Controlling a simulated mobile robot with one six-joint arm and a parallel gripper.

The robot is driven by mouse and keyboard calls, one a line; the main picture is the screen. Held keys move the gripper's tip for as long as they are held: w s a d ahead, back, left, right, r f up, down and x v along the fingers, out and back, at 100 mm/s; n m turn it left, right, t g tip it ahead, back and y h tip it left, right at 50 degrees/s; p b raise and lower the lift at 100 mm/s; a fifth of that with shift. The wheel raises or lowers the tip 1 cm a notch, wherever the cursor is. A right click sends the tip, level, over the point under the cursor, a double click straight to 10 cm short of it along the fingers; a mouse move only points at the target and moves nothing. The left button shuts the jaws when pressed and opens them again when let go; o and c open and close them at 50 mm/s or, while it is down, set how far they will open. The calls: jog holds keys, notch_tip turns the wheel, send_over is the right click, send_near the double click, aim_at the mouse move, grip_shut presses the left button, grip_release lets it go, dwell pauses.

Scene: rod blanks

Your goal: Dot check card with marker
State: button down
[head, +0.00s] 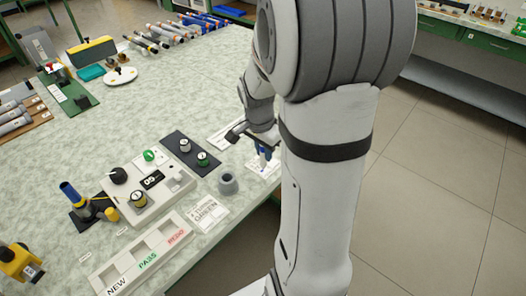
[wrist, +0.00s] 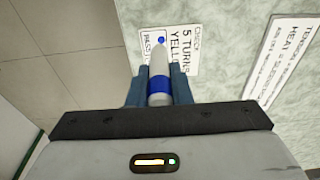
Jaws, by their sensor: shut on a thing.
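My gripper (head: 262,146) is shut on a grey and blue marker, which shows in the wrist view (wrist: 159,85) between the two blue fingers. The marker's blue tip points at the white check card (wrist: 182,42), which reads "CHECK 5 TURNS YELLOW" with a boxed word at its left end. The tip lies over that card's left part; I cannot tell whether it touches. In the head view the card (head: 262,169) lies at the table's right edge, partly hidden by my arm and gripper.
Another printed card (wrist: 279,62) lies to the right. A grey cup (head: 228,184), a control box with knobs (head: 150,187) and a dark plate with two knobs (head: 190,150) stand left of the gripper. A NEW/PASS/REDO tray (head: 145,252) is in front. The floor drops away beyond the edge.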

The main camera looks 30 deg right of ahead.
jog(key=shift+r+p, duration=2.25)
jog(key=shift+r, duration=1.05)
